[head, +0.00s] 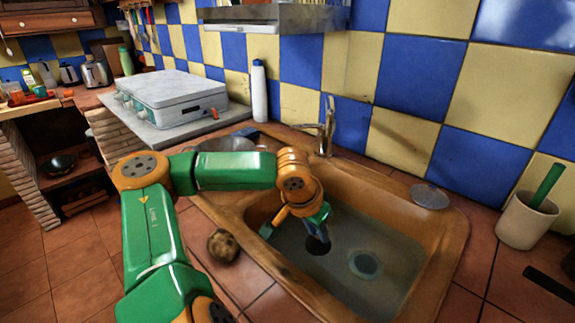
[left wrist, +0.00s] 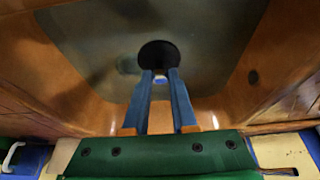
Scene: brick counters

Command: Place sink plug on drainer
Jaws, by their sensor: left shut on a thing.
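My left gripper (head: 320,236) is inside the orange-brown sink (head: 262,252), pointing down. It is shut on a round black sink plug (head: 316,248). In the left wrist view, the black plug (left wrist: 158,54) sits at the tips of the blue fingers (left wrist: 160,78), with a small pale part between them. The round drain (head: 365,264) shows on the sink floor, to the right of the plug and apart from it. I cannot tell how high the plug is above the sink floor. My right gripper is in neither view.
A tap (head: 325,128) stands at the sink's back rim. A shiny metal disc (head: 430,196) lies at the right rim. A white pot (head: 526,220) with a green handle stands at right. A brown round object (head: 223,246) lies left of the sink. A white bottle (head: 259,92) stands behind.

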